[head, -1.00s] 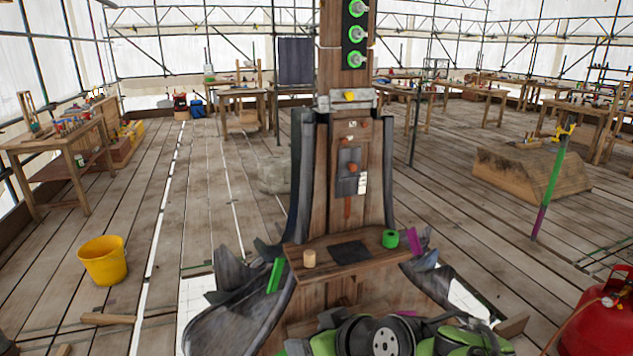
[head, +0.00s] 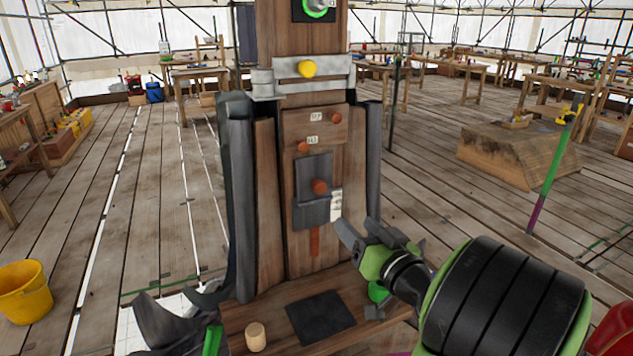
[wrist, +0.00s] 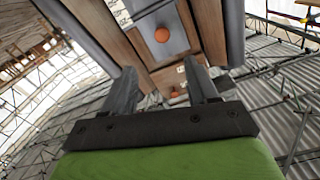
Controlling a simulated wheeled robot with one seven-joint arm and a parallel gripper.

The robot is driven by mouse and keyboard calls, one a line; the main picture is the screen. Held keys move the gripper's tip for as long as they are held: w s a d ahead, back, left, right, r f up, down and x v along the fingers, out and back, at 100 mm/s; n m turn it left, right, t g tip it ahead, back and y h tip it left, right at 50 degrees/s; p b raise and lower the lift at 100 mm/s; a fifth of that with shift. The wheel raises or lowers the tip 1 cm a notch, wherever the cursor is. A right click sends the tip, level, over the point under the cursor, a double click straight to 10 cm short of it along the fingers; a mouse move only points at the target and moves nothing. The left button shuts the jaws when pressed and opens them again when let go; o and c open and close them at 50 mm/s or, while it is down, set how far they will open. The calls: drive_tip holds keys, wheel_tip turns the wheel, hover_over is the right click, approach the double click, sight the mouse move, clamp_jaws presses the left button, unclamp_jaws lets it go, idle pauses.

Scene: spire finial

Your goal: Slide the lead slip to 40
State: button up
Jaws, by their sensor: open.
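The lead slip appears to be the grey plate (head: 313,170) with an orange-brown knob (head: 320,187), flat on the front of the wooden post. A white label (head: 336,205) with marks too small to read stands at its right edge. In the wrist view the grey plate (wrist: 153,17) and its knob (wrist: 162,35) show beyond the fingers. My gripper (head: 374,228) is open and empty, in front of the post, right of and below the knob. In the wrist view, the space between my gripper's fingers (wrist: 161,82) is clear.
Above the slip are two small knobs with tags and a grey band (head: 275,83) with a yellow knob (head: 307,69). The shelf below holds a dark square (head: 320,316), a wooden cylinder (head: 256,337) and a green ring (head: 379,291). A yellow bucket (head: 25,292) stands at left.

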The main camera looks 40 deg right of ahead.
sight(322, 189)
drive_tip(key=p+x, duration=0.5)
drive_tip(key=x, duration=1)
drive_tip(key=shift+w+r, duration=0.1)
drive_tip(key=shift+w, duration=0.05)
clamp_jaws()
